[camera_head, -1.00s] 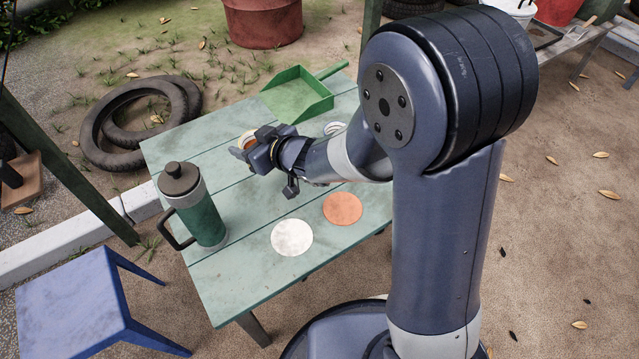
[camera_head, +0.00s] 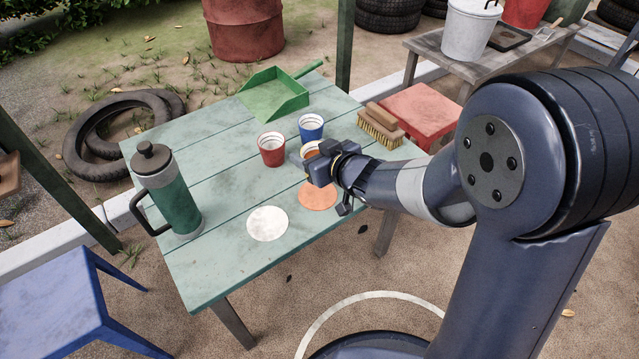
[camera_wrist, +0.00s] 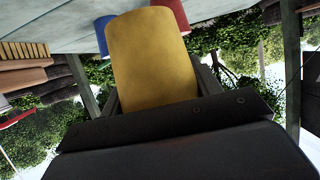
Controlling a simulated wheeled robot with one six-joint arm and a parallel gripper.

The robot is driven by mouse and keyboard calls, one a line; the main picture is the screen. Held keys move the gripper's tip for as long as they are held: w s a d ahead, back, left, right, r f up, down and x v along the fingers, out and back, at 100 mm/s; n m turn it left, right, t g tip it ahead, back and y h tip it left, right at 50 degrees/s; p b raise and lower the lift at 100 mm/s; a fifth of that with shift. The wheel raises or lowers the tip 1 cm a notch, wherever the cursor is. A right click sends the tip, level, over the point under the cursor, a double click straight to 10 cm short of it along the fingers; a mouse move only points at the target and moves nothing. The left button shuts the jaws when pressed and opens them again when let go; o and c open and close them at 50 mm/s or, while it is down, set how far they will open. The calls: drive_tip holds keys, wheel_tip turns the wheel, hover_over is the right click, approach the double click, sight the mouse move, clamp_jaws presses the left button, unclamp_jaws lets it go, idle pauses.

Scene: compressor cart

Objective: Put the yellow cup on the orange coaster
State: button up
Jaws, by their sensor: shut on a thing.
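My gripper (camera_head: 308,168) is shut on the yellow cup (camera_wrist: 153,62), which fills the middle of the wrist view between the jaws. In the head view only the cup's pale rim and a little of its side (camera_head: 311,148) show behind the gripper. The orange coaster (camera_head: 318,197) lies flat near the table's right edge, partly covered by my gripper and wrist. The gripper and cup appear up-picture of the coaster. The cup's base is hidden in the head view, so its height over the table cannot be told.
A red cup (camera_head: 272,149) and a blue cup (camera_head: 311,127) stand close by on the green table (camera_head: 215,262). A white coaster (camera_head: 267,224) lies left of the orange one. A green flask (camera_head: 168,192), a dustpan (camera_head: 272,95) and a brush (camera_head: 380,127) are also near.

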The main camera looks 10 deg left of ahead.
drive_tip(key=shift+f+b, duration=1.55)
drive_tip(key=shift+f, duration=1.9)
drive_tip(key=shift+f, duration=0.1)
drive_tip(key=shift+f, duration=0.15)
drive_tip(key=o, duration=1.1)
drive_tip(key=shift+c, duration=0.2)
drive_tip(key=shift+r, duration=0.25)
drive_tip(key=shift+s+d+r, duration=0.15)
drive_tip(key=shift+d+r, duration=0.05)
drive_tip(key=shift+d, duration=0.05)
drive_tip(key=p+v, duration=0.3)
drive_tip(key=v, duration=0.8)
drive_tip(key=shift+s+p, duration=0.15)
drive_tip(key=shift+p, duration=0.25)
